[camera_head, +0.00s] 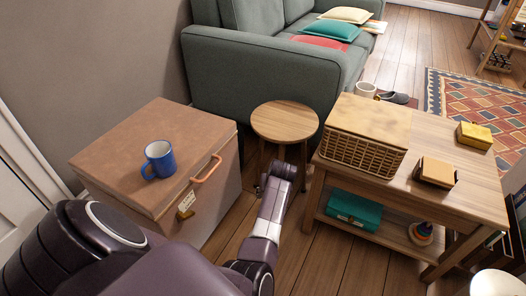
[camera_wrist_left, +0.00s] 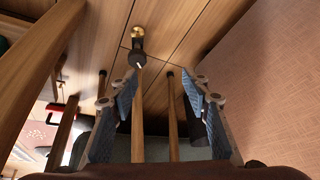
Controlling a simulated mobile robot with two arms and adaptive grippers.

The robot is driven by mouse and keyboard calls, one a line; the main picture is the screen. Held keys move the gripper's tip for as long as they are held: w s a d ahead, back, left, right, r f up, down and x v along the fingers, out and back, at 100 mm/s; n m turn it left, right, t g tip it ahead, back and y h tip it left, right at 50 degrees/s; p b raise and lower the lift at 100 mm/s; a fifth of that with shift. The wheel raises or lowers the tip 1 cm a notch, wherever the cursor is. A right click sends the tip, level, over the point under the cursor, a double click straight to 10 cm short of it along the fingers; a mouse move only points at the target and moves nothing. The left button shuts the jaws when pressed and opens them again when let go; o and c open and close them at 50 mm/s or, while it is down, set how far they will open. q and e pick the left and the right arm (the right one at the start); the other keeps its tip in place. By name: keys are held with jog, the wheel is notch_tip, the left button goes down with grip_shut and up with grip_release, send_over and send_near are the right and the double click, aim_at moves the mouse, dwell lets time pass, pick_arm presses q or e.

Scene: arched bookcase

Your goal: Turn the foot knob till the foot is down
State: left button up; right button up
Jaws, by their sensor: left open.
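The round wooden stool (camera_head: 285,119) stands between the brown chest and the low table. In the left wrist view, one stool leg (camera_wrist_left: 137,105) ends in a dark foot piece (camera_wrist_left: 138,56) with a brass knob (camera_wrist_left: 138,32) at its end. Whether this foot touches the floor I cannot tell. My left gripper (camera_head: 281,172) is low beside the stool, below its seat. In the wrist view the left gripper (camera_wrist_left: 162,88) is open and empty, its fingers spread to both sides of the leg, with the knob beyond the tips. My right gripper is not in view.
The brown chest (camera_head: 150,135) with a blue mug (camera_head: 159,160) and a copper handle (camera_head: 206,168) stands close on the left. The low table (camera_head: 465,187) with a wicker basket (camera_head: 362,150) is close on the right. The green sofa (camera_head: 240,75) is behind the stool.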

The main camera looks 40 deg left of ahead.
pick_arm(q)
jog(key=s+d+r+m+p, duration=0.3)
jog(key=s+d+r+p, duration=0.1)
jog(key=s+p, duration=0.3)
jog(key=s+d+r+m+h+p, duration=0.1)
jog(key=s+d+r+m+p, duration=0.3)
jog(key=s+p, duration=0.4)
jog(key=shift+s+d+r+t+h, duration=0.3)
jog(key=shift+s+d+r+t, duration=0.15)
jog(key=shift+d, duration=0.6)
